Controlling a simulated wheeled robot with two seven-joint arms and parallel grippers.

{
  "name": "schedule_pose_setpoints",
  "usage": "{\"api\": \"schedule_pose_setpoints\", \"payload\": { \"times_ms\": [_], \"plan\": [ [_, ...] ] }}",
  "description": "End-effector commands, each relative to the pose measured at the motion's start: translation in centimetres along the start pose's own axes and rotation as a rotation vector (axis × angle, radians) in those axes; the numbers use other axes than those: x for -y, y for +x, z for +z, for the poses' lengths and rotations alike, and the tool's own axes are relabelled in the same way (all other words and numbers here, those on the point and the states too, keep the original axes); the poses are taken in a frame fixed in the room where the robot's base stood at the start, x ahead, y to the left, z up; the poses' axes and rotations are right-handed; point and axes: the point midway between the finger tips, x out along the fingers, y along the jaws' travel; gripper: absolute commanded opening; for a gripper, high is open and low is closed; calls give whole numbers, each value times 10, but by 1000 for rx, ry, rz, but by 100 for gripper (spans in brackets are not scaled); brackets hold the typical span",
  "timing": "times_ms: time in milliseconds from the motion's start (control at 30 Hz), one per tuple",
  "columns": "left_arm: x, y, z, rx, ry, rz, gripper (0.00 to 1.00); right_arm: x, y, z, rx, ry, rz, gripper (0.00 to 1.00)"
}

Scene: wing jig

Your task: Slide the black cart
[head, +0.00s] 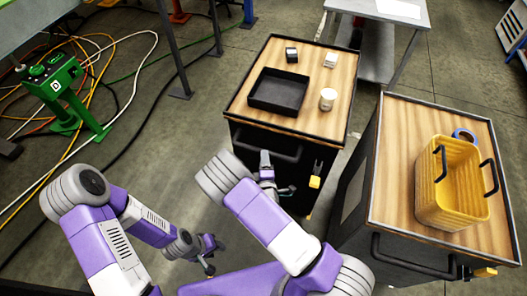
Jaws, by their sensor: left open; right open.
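A black cart (240,132) with a wooden top stands at the centre, its black bar handle (266,145) on the near side. A second black cart (352,205) with a wooden top stands to the right, with its own near-side handle (412,256). My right gripper (276,179) is open and empty in front of the centre cart's near face, just below its handle in the picture; I cannot tell if it touches the cart. My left gripper (213,256) is open and empty, lower left of the centre cart, over the floor.
The centre cart carries a black tray (277,92), a white cup (327,99) and two small boxes. The right cart carries a yellow basket (432,188) and a blue tape roll (464,135). Cables and a green stand (62,90) occupy the left floor. A grey table (380,10) is behind.

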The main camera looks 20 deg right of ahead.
Motion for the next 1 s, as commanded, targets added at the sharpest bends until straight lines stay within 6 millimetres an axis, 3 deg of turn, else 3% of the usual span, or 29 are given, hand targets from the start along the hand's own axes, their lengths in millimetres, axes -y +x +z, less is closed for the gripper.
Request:
{"api": "schedule_pose_setpoints", "payload": {
  "times_ms": [100, 300, 667, 1000],
  "plan": [
    [1, 3, 0, 0, 0, 0, 43, 1, 21, 0, 1, 4, 1, 51],
    [2, 6, 0, 0, 0, 0, 43, 1, 45, 0, 1, 4, -2, 51],
    [2, 6, 0, 0, 0, 0, 43, 1, 52, 0, 1, 4, -5, 51],
    [2, 6, 0, 0, 0, 0, 43, 1, 51, 0, 1, 4, -5, 0]
  ]
}}
